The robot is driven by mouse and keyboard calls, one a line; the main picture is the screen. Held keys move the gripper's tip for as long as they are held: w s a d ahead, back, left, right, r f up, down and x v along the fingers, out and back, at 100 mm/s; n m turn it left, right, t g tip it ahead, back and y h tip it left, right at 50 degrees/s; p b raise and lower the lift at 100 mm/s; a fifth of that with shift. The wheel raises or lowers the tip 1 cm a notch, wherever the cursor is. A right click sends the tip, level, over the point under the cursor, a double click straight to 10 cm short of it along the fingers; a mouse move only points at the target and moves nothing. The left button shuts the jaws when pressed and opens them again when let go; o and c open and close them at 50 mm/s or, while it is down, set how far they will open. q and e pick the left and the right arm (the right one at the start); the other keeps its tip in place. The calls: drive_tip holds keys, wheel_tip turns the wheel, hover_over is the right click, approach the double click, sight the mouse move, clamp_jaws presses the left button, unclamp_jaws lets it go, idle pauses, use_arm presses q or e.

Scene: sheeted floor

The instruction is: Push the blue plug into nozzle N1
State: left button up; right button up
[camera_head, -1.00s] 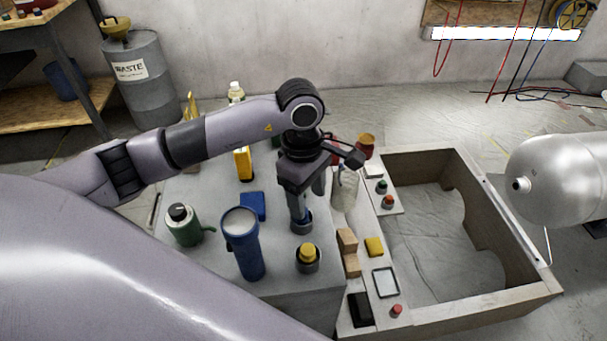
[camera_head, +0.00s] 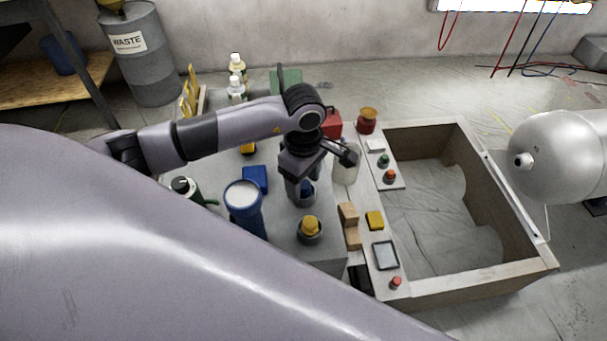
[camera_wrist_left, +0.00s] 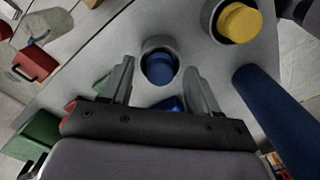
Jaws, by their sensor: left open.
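The blue plug (camera_wrist_left: 158,68) sits inside a round grey nozzle (camera_wrist_left: 146,44) in the left wrist view, its top within the ring. In the head view, the blue plug (camera_head: 307,187) and its nozzle (camera_head: 303,202) are partly hidden by my left gripper (camera_head: 302,184). My left gripper (camera_wrist_left: 163,82) is open, with its fingers apart on either side of the nozzle opening and nothing held. A second nozzle holds a yellow plug (camera_head: 310,226), nearer the front; this plug also shows in the left wrist view (camera_wrist_left: 240,22). No N1 label is readable. My right gripper is not in view.
A tall blue cylinder (camera_head: 244,207) stands left of the nozzles, with a blue block (camera_head: 255,178) behind it. Wooden blocks (camera_head: 348,214) and a framed pad (camera_head: 385,255) lie right. A wooden-walled bin (camera_head: 497,211) is beyond.

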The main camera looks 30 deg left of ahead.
sight(303, 184)
use_arm(q)
drive_tip(key=shift+c, duration=0.3)
drive_tip(key=c, duration=1.1)
drive_tip(key=shift+o, duration=0.2)
drive_tip(key=shift+r, duration=0.15)
drive_tip(key=shift+r+p, duration=1.4)
drive_tip(key=shift+r, duration=0.8)
drive_tip(key=shift+r+p, duration=1.1)
drive_tip(key=shift+r, duration=0.85)
